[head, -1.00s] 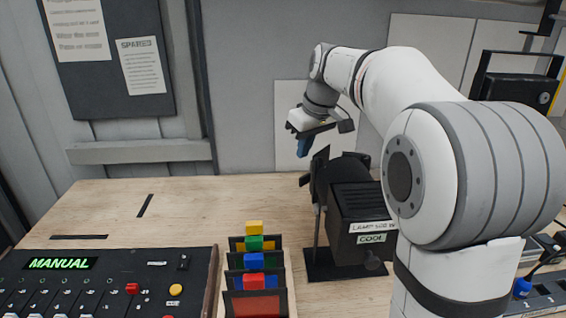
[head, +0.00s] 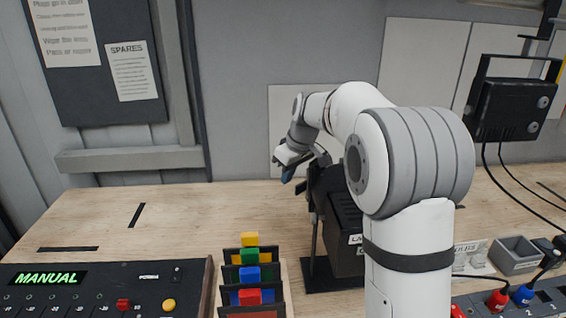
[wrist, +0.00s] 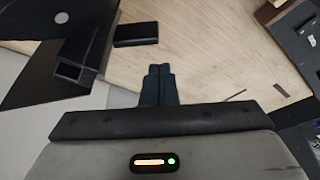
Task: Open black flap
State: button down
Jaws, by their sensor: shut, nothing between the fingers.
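The black lamp (head: 346,215) stands on the wooden bench, partly hidden behind my arm. Thin black flaps (head: 317,185) show at its left, front end. In the wrist view, black panels and a bracket (wrist: 75,70) fill the upper left; I cannot tell which panel is the flap of the task. A separate short black piece (wrist: 136,34) lies closer to the fingers. My gripper (head: 287,174) is just left of the flaps, near their upper edge. In the wrist view my gripper (wrist: 159,70) has its fingers together and empty, with a gap to the black parts.
A rack of coloured gel frames (head: 252,275) stands in front of the lamp. A control desk (head: 105,290) reading MANUAL is at left. A grey bin (head: 516,254), cables and plugs are at right. The bench's left back area (head: 180,215) is mostly clear.

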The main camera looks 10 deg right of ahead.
jog(key=shift+s+d, duration=0.65)
jog(key=shift+s, duration=0.2)
jog(key=shift+r, duration=0.1)
jog(key=shift+a, duration=0.1)
jog(key=shift+s+n, duration=0.15)
jog(key=shift+n, duration=0.15)
